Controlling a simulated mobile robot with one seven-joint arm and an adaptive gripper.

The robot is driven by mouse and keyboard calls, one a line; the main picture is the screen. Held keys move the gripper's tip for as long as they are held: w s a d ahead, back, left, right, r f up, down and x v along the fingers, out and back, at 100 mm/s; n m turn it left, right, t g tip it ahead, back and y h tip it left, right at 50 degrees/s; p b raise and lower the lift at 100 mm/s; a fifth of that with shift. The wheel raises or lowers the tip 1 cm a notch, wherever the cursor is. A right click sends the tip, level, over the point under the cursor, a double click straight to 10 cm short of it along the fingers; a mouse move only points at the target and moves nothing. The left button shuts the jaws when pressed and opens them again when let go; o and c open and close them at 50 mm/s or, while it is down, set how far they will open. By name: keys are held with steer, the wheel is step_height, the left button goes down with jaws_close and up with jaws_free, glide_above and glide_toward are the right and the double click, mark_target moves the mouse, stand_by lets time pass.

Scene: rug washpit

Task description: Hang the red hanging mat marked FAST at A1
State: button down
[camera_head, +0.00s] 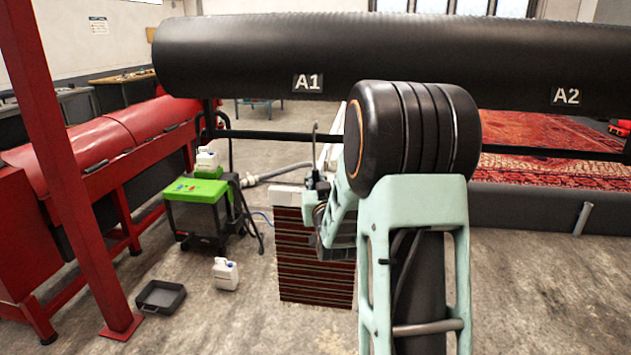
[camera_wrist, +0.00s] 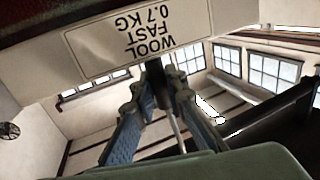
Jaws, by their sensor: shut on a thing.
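The red mat (camera_head: 312,262) with dark and pale stripes hangs upright below a pale top strip (camera_head: 287,197). In the wrist view its pale strip carries a label (camera_wrist: 140,38) reading WOOL FAST 0.7 KG, upside down. My gripper (camera_head: 318,188) is at the mat's top and is partly hidden by my arm. In the wrist view, my gripper (camera_wrist: 160,95) is shut on a dark stem beside the label. A thin upright piece, perhaps a hook, rises above the gripper. The A1 sign (camera_head: 307,82) is on the big black roller (camera_head: 230,55), above the mat.
The A2 sign (camera_head: 567,96) is farther right on the roller. A thin black bar (camera_head: 270,135) runs below it. A green-topped machine (camera_head: 197,205), a white jug (camera_head: 225,273) and a black tray (camera_head: 161,296) stand on the floor at left, near a red post (camera_head: 75,190).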

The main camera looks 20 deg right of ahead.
steer(key=shift+f+b, duration=0.85)
steer(key=shift+b, duration=0.25)
steer(key=c, duration=1.9)
jaws_free()
steer(key=shift+f, duration=0.2)
steer(key=v, duration=1.2)
steer(key=shift+r, duration=0.15)
